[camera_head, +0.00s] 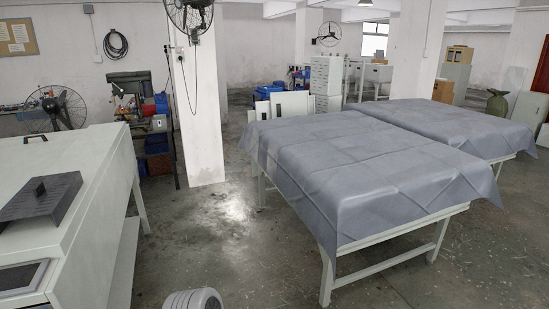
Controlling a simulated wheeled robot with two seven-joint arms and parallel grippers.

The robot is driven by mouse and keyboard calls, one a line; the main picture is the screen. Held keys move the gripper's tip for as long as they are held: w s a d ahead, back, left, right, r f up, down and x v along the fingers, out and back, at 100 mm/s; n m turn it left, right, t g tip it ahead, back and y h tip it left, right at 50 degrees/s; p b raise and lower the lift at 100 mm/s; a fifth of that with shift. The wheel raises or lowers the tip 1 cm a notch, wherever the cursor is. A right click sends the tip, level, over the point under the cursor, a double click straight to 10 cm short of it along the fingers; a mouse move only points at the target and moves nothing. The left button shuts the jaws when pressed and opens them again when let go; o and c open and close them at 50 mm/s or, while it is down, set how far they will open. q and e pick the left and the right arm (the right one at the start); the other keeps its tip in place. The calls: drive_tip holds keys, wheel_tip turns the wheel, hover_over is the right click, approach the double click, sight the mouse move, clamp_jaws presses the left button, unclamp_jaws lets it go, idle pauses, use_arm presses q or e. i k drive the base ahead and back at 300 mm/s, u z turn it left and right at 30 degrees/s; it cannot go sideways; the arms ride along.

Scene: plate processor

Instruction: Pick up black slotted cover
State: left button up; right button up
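Slot detail is too small to make out clearly. Neither of my grippers shows in the view. A rounded pale grey part at the bottom centre may be one of my own arm links.
A long table under a grey cloth (350,175) fills the right, with a second covered table behind it. A white pillar (198,110) stands beyond the machine. Open concrete floor (215,240) lies between machine and table. A dark-framed panel (20,277) is at lower left.

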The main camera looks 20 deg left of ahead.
sight(53, 194)
drive_tip(key=u, duration=1.1)
drive_tip(key=i, duration=1.05)
drive_tip(key=u, duration=0.75)
